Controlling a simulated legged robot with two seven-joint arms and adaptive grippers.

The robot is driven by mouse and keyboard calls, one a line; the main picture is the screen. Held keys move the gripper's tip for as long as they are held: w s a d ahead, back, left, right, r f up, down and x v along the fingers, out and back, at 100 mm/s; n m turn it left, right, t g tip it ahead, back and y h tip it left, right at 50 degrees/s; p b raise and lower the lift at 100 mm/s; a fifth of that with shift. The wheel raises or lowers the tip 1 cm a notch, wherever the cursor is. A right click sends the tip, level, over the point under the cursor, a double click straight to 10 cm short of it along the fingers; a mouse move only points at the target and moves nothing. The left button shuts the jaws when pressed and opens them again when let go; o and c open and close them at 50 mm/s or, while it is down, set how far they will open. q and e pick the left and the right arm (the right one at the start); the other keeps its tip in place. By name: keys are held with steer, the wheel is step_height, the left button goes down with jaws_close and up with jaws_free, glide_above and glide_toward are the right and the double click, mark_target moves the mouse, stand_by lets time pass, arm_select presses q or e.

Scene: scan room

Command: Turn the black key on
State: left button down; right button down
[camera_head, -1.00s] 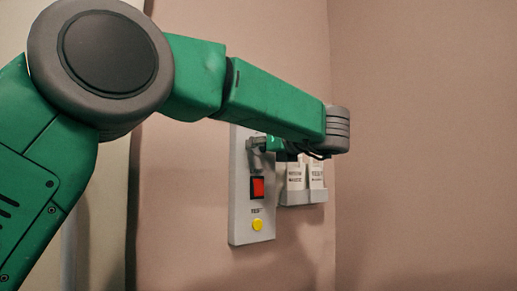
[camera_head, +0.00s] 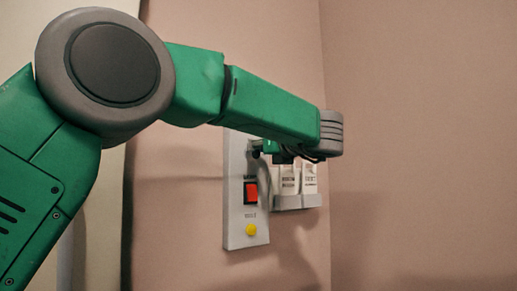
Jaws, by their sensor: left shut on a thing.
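A grey control panel (camera_head: 234,222) is mounted on the wall, with a red switch (camera_head: 251,192) in a black frame and a yellow button (camera_head: 251,230) below it. My left gripper (camera_head: 258,150) is at the upper part of the panel, partly hidden under my green forearm. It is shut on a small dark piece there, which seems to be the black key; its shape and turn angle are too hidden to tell. My right gripper is not in view.
A grey holder (camera_head: 298,202) with two white labelled items (camera_head: 289,180) is on the wall just right of the panel, below my wrist. A wall corner lies further right. The wall below the panel is clear.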

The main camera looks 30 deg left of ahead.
arm_select(q)
steer(key=shift+a+f, duration=0.1)
steer(key=shift+f, duration=0.05)
steer(key=shift+w+d+f+m+p, duration=0.1)
steer(key=shift+w+f+m+p, duration=0.1)
steer(key=shift+m+p, duration=2.5)
steer(key=shift+w+d+f+m+p, duration=0.2)
steer(key=shift+m+p, duration=1.75)
steer(key=shift+m, duration=1.35)
steer(key=shift+w+a+f+m+p, duration=0.15)
steer(key=shift+f+m+p, duration=0.1)
steer(key=shift+m+p, duration=2.45)
steer(key=shift+d+m+b, duration=0.1)
steer(key=shift+m+b, duration=0.2)
steer(key=c, duration=1.7)
jaws_free()
steer(key=shift+w+a, duration=0.1)
steer(key=shift+a, duration=0.15)
